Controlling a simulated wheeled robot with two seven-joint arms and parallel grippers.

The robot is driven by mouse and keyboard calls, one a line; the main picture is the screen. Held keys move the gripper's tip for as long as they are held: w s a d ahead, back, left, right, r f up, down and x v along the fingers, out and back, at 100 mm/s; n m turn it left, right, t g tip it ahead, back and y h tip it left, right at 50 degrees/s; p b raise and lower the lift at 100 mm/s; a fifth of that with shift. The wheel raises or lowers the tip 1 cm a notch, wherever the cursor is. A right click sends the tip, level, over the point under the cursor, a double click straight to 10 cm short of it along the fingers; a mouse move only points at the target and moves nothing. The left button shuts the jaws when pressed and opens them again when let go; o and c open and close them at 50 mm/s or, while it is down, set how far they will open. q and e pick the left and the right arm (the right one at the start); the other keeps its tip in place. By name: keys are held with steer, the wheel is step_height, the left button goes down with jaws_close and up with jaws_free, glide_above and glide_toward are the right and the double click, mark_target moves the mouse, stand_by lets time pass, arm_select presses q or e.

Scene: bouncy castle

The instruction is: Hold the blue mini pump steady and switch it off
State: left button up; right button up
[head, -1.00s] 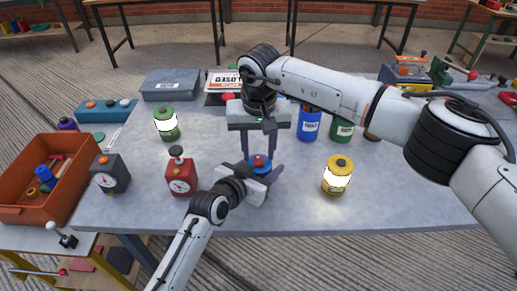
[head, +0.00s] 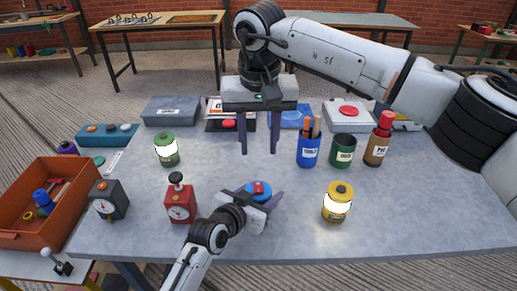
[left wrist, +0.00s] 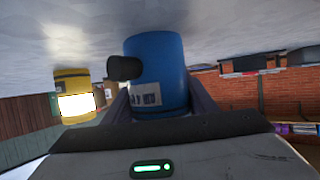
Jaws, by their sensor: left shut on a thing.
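The blue mini pump (head: 262,199) is near the middle of the table, with a red switch (head: 259,187) on its top. I cannot tell which way the switch is set. My left gripper (head: 254,206) is shut around the pump's sides from the front. In the left wrist view the pump (left wrist: 165,60) is a blue cylinder with a black nozzle (left wrist: 124,68) and a pale label, between the fingers. My right gripper (head: 258,151) is empty, its two fingers pointing down and apart, above and behind the pump, not touching it.
A green canister (head: 167,151) is farther back. The front right table is clear.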

arm_select(q)
steer(key=o, duration=1.5)
